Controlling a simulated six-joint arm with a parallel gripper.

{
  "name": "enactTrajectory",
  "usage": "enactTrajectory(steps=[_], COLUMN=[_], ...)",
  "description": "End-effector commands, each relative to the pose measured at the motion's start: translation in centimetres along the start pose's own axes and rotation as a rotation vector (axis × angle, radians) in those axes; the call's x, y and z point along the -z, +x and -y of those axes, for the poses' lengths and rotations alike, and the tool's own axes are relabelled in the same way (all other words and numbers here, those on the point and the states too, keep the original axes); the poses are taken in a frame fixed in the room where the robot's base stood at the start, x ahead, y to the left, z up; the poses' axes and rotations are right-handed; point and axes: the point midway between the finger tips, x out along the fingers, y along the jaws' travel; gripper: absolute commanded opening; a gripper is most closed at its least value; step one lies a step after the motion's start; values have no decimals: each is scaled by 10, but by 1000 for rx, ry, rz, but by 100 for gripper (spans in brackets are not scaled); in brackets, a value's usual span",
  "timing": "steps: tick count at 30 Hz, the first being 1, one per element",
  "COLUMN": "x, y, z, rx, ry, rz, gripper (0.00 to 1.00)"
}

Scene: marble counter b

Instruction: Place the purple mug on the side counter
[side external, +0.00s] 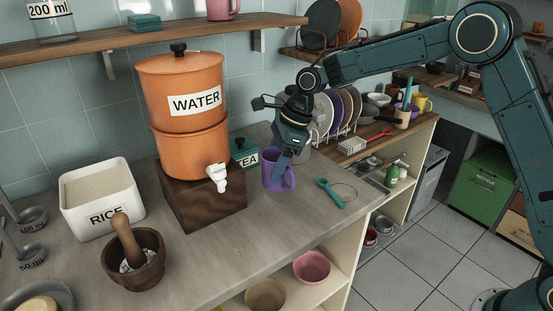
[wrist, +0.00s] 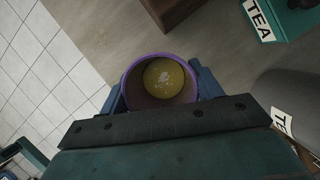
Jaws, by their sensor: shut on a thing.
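The purple mug (side external: 271,172) is upright at the counter (side external: 215,232), right of the water dispenser's wooden stand and beside the tea tin. My gripper (side external: 282,160) is above the mug with its fingers shut on it. In the wrist view the mug (wrist: 160,57) shows from above between the two blue fingers (wrist: 160,90), with a yellowish inside bottom. I cannot tell whether the mug's base touches the counter or is slightly above it.
The orange water dispenser (side external: 182,105) stands on a dark wood block (side external: 203,200). The green tea tin (side external: 243,153) is close behind the mug. A teal scoop (side external: 330,193) lies to the right. A rice bin (side external: 100,200), a mortar (side external: 132,262) and a dish rack (side external: 338,112) stand further off. The front middle counter is clear.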

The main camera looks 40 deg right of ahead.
Motion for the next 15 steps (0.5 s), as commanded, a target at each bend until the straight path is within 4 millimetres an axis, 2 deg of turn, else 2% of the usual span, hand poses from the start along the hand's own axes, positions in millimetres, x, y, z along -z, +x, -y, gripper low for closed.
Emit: enactTrajectory(steps=[6,15], x=[9,11], y=[22,28], z=[0,0], rx=[0,1], ry=[-1,-2], rz=[1,1], gripper=[32,32])
